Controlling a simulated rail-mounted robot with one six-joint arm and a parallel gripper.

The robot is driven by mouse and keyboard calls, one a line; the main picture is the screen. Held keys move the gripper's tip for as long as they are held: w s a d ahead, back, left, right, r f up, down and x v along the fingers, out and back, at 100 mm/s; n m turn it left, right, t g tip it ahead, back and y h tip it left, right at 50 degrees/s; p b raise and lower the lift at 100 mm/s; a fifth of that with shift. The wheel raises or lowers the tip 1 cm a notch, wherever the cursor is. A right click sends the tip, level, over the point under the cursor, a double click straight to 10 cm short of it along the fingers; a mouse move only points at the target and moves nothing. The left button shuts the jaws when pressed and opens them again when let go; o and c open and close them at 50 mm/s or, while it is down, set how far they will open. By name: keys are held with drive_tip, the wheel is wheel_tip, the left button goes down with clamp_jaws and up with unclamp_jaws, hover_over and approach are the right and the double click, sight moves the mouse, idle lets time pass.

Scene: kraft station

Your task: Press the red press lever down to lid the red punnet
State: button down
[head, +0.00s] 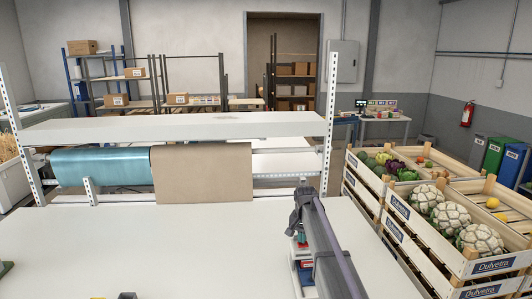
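A small stand (305,274) with pale, red and blue parts is at the right of the white table in the head view. A small red part (301,239) with green just above it shows on it. My dark arm covers much of this stand. The arm's far end, with my gripper (297,222), is beside and partly in front of the stand. The fingers are not clear, and I cannot tell whether they are open or touch anything. I cannot make out the red press lever or the red punnet for certain.
The white table (150,245) is mostly bare left of the arm. A blue roll (100,167) and brown kraft paper (202,174) hang below a white shelf (180,127) at the back. Wooden crates (412,222) of vegetables stand right. A green item (5,267) sits at the left edge.

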wheel_tip(320, 180, up, 9)
drive_tip(key=p, duration=0.9)
drive_tip(key=s+d+f+n+b, duration=0.1)
drive_tip(key=s+f+b, duration=0.5)
drive_tip(key=s, duration=0.6)
drive_tip(key=s+d+f+n+b, duration=0.1)
drive_tip(key=s+f+b, duration=0.5)
drive_tip(key=s, duration=0.6)
drive_tip(key=s+d+f+n+b, duration=0.1)
drive_tip(key=s+f+n+b, duration=0.2)
drive_tip(key=s, duration=1)
drive_tip(key=shift+d+f+b, duration=0.35)
drive_tip(key=shift+f+b, duration=1.05)
drive_tip(key=c, duration=1.8)
unclamp_jaws()
